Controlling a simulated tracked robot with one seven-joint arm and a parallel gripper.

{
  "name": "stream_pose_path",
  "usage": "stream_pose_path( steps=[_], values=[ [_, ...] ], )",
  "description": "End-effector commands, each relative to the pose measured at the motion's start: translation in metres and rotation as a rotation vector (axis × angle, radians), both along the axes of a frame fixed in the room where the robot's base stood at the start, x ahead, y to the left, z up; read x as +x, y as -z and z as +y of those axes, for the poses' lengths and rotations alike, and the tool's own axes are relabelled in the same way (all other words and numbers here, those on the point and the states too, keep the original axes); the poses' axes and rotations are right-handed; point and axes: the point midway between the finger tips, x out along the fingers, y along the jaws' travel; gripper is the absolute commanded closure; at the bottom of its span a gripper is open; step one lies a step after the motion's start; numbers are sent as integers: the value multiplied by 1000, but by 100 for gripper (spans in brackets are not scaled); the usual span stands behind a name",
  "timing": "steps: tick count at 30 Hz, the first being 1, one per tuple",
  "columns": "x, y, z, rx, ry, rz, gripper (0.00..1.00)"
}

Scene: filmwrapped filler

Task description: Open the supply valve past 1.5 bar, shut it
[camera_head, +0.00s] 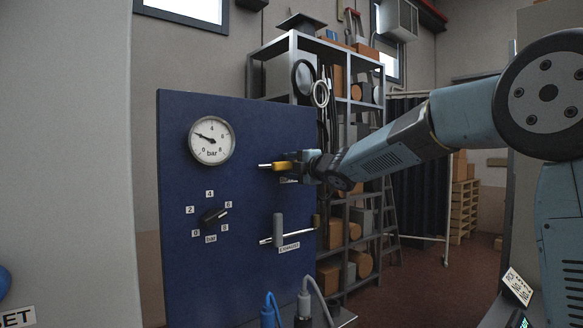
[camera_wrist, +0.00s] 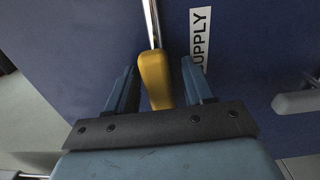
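The supply valve's yellow lever (camera_head: 283,166) lies horizontal, in line with its silver pipe (camera_head: 264,166), on the blue panel (camera_head: 250,130). My gripper (camera_head: 297,165) is at the lever from the right. In the wrist view the yellow lever (camera_wrist: 156,80) lies between my fingers (camera_wrist: 160,85), with a gap visible on the right side; contact on the left is unclear. The SUPPLY label (camera_wrist: 200,40) is beside it. The round gauge (camera_head: 212,140) has its needle pointing left and slightly up, at about 2 bar.
A dial knob (camera_head: 214,216) marked 0 to 8 bar points towards 6. Below the supply lever, the exhaust valve's grey lever (camera_head: 278,229) stands upright across its pipe; it also shows in the wrist view (camera_wrist: 298,102). Hose connectors (camera_head: 304,303) stand below. A loaded shelf (camera_head: 345,80) is behind.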

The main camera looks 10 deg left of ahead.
Motion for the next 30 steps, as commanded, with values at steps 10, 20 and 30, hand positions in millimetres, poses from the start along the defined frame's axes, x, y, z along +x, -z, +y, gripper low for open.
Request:
stream_pose_path(
  steps=[10,20,30],
  values=[
    [0,0,0,-1,0,1,81],
    [0,1,0,-1,0,1,100],
    [-1,2,1,-4,-1,1,100]
  ],
)
